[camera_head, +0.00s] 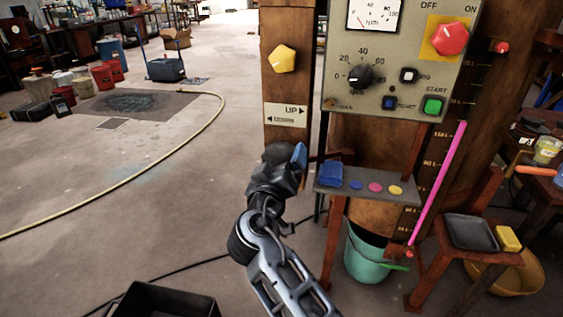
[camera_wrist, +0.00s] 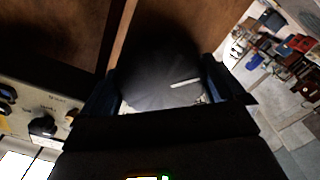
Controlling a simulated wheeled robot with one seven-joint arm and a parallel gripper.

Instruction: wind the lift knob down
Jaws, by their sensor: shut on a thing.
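The lift knob (camera_wrist: 160,72) shows in the wrist view as a large dark round knob with a short white pointer line right of its middle. My gripper (camera_head: 299,158) is shut on it, one blue-padded finger on each side. In the head view my gripper hides the knob; it is just below the UP/DOWN label (camera_head: 285,115) on the wooden post (camera_head: 291,88). The label's lower line is blurred. A yellow lobed knob (camera_head: 284,58) sits higher on the same post.
A grey control panel (camera_head: 395,112) with dials and buttons stands right of the post. A small shelf (camera_head: 345,190) with a blue block and coloured discs is close right of my gripper. A teal bucket (camera_head: 366,258) stands below. Open floor lies left, crossed by a yellow hose (camera_head: 190,135).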

